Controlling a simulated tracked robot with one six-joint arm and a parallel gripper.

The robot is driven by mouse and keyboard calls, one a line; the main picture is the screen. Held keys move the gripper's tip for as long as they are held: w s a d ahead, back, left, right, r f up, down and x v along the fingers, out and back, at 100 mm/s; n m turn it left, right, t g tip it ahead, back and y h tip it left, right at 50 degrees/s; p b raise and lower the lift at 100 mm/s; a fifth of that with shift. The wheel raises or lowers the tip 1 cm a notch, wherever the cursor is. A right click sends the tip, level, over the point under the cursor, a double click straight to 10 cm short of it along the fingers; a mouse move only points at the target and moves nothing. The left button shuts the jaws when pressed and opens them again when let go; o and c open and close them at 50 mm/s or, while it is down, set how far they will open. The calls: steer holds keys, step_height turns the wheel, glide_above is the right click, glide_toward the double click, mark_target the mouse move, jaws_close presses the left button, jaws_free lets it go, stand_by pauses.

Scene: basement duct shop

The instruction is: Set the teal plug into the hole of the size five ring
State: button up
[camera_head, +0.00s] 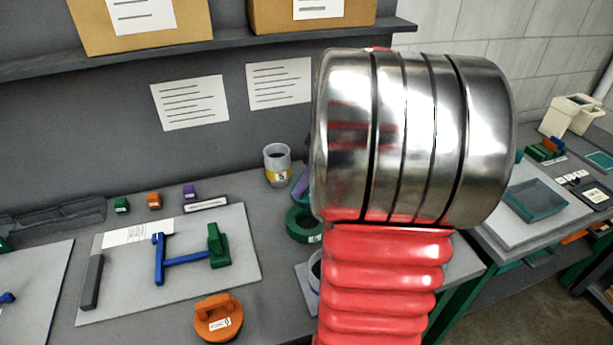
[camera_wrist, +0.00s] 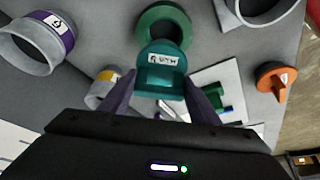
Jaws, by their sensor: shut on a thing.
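My gripper (camera_wrist: 162,92) is shut on the teal plug (camera_wrist: 160,78), with one dark finger on each side of it in the wrist view. The plug has a white label, too small to read surely. A green ring (camera_wrist: 163,22) lies on the bench just beyond the plug; the plug overlaps its near edge in the picture. In the head view the green ring (camera_head: 303,222) is partly hidden by my arm, and its small tag seems to read 5. The plug is apart from the hole in the wrist picture; its height above the bench cannot be told.
A yellow-banded grey collar (camera_head: 277,165) stands behind the ring. A purple-banded collar (camera_wrist: 38,42) is at upper left in the wrist view. An orange plug (camera_head: 218,318) and a grey board (camera_head: 240,265) with blue and green parts lie to the left in the head view.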

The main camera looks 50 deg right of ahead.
mark_target(307, 192)
steer(key=shift+f, duration=2.45)
steer(key=shift+s+f, duration=0.1)
steer(key=shift+f, duration=1.95)
steer(key=o, duration=1.4)
steer(key=v, duration=1.3)
steer(key=shift+s+r, duration=0.15)
steer(key=shift+r, duration=0.2)
